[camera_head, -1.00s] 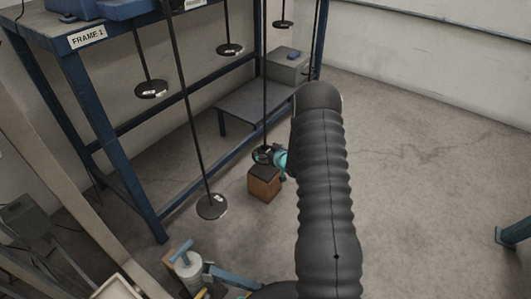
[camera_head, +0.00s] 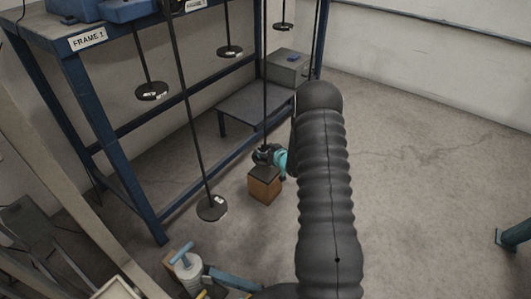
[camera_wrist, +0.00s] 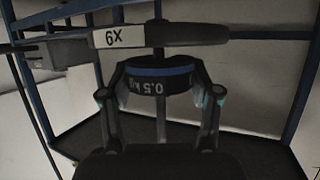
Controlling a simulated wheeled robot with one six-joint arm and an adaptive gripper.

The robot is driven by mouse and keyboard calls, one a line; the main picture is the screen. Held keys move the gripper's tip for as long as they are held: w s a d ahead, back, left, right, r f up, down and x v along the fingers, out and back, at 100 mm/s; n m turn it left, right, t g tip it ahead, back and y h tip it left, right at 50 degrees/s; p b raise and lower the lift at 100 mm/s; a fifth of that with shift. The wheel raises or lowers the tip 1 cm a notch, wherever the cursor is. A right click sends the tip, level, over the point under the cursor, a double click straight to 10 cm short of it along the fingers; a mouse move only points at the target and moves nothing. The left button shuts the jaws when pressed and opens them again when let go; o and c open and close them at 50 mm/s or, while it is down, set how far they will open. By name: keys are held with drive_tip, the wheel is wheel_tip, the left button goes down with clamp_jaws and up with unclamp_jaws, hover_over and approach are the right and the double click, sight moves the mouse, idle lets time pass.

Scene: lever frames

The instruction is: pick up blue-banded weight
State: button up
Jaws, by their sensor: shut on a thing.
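The blue-banded weight (camera_wrist: 155,82), a dark cylinder with a blue band and "0.5" lettering, sits between the fingers of my gripper (camera_wrist: 160,100) in the wrist view. The fingers are shut on its sides. A dark disc with a white label (camera_wrist: 118,37) lies just above the weight in the picture; whether they touch is unclear. In the head view my gripper (camera_head: 268,156) is small, at the foot of a hanging rod and just above a brown block (camera_head: 264,188). The weight cannot be made out there.
The blue frame (camera_head: 128,184) stands at left and behind, with several rods ending in dark discs, one low disc (camera_head: 211,208) among them. A grey bench (camera_head: 243,103) with a grey box (camera_head: 287,67) stands beyond. Clutter fills the lower left. The floor at right is mostly clear.

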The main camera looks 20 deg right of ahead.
wheel_tip(320, 180, up, 3)
drive_tip(key=shift+f, duration=0.1)
drive_tip(key=s+d, duration=1)
drive_tip(key=s, duration=0.5)
drive_tip(key=shift+r, duration=0.25)
drive_tip(key=shift+s, duration=0.1)
drive_tip(key=s+d, duration=0.3)
drive_tip(key=s, duration=0.2)
drive_tip(key=shift+d+p, duration=0.3)
drive_tip(key=shift+p, duration=0.05)
idle(0.7)
idle(0.4)
